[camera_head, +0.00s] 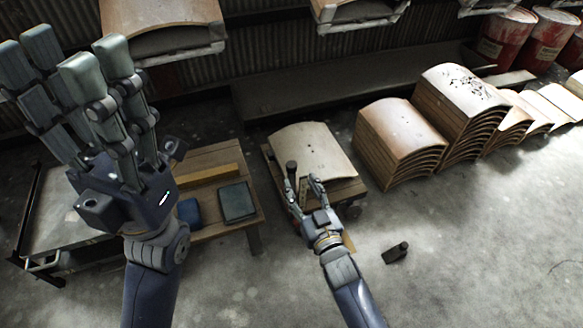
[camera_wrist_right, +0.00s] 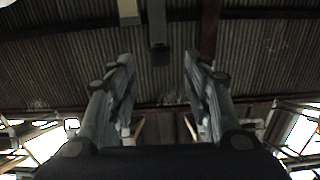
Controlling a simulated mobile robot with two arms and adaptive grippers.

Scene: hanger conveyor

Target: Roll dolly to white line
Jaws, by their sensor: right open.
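The dolly (camera_head: 347,189) is a low wooden platform on wheels in the middle of the head view. A pale curved panel (camera_head: 315,148) lies on it. A dark-topped upright handle (camera_head: 291,168) stands at its near left side. My right gripper (camera_head: 304,188) is open at this handle, its fingers close around or beside it; contact is unclear. The right wrist view shows the fingers (camera_wrist_right: 158,85) spread, with dark bar-like parts above. My left gripper (camera_head: 65,55) is raised at the left, fingers apart and empty. I cannot make out a white line on the floor.
A wooden table (camera_head: 215,163) with a dark flat box (camera_head: 237,202) stands left of the dolly. Stacks of curved panels (camera_head: 400,140) stand to the right. A small dark object (camera_head: 396,252) lies on the floor. Red barrels (camera_head: 505,40) stand far right. The right foreground floor is mostly clear.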

